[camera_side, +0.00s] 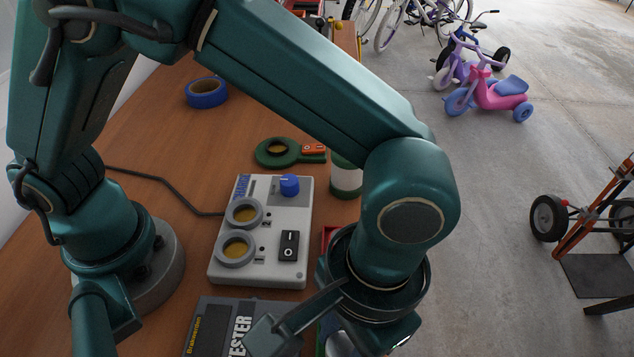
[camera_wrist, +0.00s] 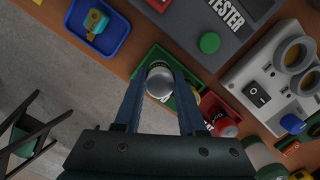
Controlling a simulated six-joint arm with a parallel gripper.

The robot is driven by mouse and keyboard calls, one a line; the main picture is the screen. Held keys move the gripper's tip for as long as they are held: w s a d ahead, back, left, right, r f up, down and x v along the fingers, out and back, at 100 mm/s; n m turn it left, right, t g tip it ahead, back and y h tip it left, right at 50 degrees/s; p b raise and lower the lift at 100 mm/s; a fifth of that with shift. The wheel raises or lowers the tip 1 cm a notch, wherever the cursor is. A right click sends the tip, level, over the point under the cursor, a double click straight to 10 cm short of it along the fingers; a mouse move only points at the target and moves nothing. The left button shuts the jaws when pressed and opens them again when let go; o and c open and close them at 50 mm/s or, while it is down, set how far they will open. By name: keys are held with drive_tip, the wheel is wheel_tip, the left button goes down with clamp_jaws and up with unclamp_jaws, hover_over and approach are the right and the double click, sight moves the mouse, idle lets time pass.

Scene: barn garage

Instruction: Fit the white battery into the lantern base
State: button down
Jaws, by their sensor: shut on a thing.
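My gripper (camera_wrist: 159,84) is shut on a pale cylinder with a silver end, which looks like the white battery (camera_wrist: 160,76). The battery is at a green bin (camera_wrist: 144,63); I cannot tell whether it is still touching the bin floor. In the side view my wrist hides most of the gripper and the battery. The lantern base (camera_side: 262,158), a dark green round piece with a gold-floored well and an orange switch, lies on the bench beyond the grey tester panel. In the wrist view only part of it shows, at the lower right corner.
The grey panel (camera_side: 263,190) has two round wells, a black switch and a blue knob. A white-and-green cylinder (camera_side: 346,180) stands near the base. A red bin (camera_wrist: 208,102) holds a red cylinder. A dark tester (camera_wrist: 200,20), a blue tray (camera_wrist: 70,22) and blue tape (camera_side: 206,92) lie around.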

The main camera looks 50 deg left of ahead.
sight(344, 341)
wheel_tip(344, 341, up, 13)
drive_tip(key=w+a+n, duration=0.8)
drive_tip(key=w+a, duration=0.8)
drive_tip(key=w+a+n+h, duration=0.15)
drive_tip(key=a+n, duration=0.55)
drive_tip(key=a, duration=1.3)
drive_tip(key=shift+t, duration=0.4)
drive_tip(key=shift+w+d+f, duration=0.15)
drive_tip(key=shift+f, duration=3.05)
drive_tip(key=shift+w+d+f, duration=0.1)
drive_tip(key=shift+w+f, duration=0.05)
drive_tip(key=shift+f, duration=3)
drive_tip(key=shift+f, duration=0.55)
drive_tip(key=c, duration=0.8)
unclamp_jaws()
drive_tip(key=shift+o, duration=0.2)
